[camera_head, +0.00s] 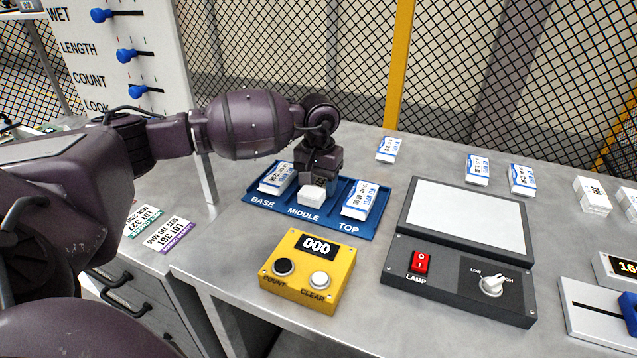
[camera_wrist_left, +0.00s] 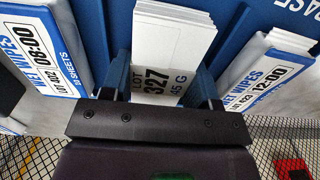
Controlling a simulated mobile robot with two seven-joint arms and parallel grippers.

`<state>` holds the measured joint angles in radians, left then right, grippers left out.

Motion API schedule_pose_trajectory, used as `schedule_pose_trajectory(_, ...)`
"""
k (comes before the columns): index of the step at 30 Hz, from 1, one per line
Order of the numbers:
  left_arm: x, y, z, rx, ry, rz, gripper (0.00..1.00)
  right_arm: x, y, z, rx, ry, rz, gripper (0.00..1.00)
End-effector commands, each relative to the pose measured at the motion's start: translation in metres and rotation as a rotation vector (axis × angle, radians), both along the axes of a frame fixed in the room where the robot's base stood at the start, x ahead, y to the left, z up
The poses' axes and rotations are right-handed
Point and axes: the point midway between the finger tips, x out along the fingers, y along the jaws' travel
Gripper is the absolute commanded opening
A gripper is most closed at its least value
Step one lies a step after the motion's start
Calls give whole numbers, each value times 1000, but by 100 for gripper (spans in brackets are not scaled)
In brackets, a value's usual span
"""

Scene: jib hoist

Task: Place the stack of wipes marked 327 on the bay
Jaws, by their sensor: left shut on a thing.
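The white stack marked LOT 327, 45 G (camera_wrist_left: 172,40) is between the fingers of my left gripper (camera_wrist_left: 165,90) in the left wrist view. In the head view my left gripper (camera_head: 317,178) points down over the middle compartment of the blue tray (camera_head: 330,224), shut on this stack (camera_head: 312,195). The tray compartments read BASE, MIDDLE and TOP. I cannot tell whether the stack touches the tray floor. A wipes pack (camera_head: 277,179) lies in BASE and another pack (camera_head: 360,200) in TOP. My right gripper is not in view.
A yellow counter (camera_head: 318,272) reading 000 stands in front of the tray. A lamp box (camera_head: 465,225) with a red switch is to its right. Several packs lie at the back, including a loose one (camera_head: 388,149). A white post (camera_head: 205,180) and panel stand left.

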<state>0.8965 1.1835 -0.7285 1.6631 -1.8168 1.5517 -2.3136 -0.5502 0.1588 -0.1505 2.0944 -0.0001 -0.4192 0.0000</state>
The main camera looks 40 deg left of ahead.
Motion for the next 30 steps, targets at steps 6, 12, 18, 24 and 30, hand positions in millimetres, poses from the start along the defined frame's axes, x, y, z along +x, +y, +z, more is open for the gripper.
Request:
schedule_pose_trajectory(6,0,0,-4,0,1,0,61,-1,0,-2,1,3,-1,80)
schedule_pose_trajectory(12,0,0,-3,0,0,0,65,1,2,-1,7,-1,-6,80)
schedule_pose_trajectory(18,0,0,3,-1,-2,0,65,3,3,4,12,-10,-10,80)
schedule_pose_trajectory(24,1,0,30,1,-5,-1,65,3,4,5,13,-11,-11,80)
schedule_pose_trajectory(30,1,0,69,0,-5,-1,65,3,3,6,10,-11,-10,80)
